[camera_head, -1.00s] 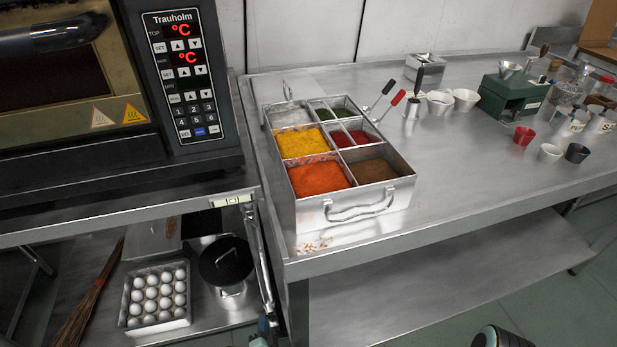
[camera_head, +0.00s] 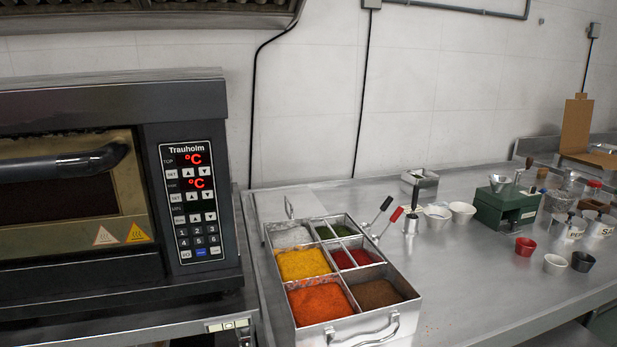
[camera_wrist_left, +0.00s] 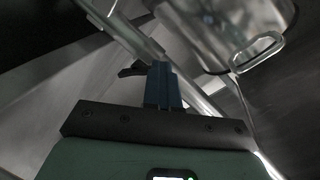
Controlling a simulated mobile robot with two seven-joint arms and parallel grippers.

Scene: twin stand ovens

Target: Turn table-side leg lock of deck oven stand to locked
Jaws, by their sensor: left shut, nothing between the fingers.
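The deck oven (camera_head: 110,180) stands at the left in the head view, on its metal stand (camera_head: 130,332), of which only the top edge shows. The stand's lower legs and leg lock are out of the head view. In the left wrist view a slanted metal tube (camera_wrist_left: 125,35), which looks like a stand leg, runs behind my left gripper (camera_wrist_left: 162,66). The blue fingers are shut with nothing between them. A small dark lever-like part (camera_wrist_left: 133,70) shows just left of the fingertips; whether they touch it I cannot tell. My right gripper is not in view.
A steel table (camera_head: 460,275) stands right of the oven, with a spice box (camera_head: 408,318) near its left edge. A green grinder (camera_head: 508,205) and several small cups stand farther right.

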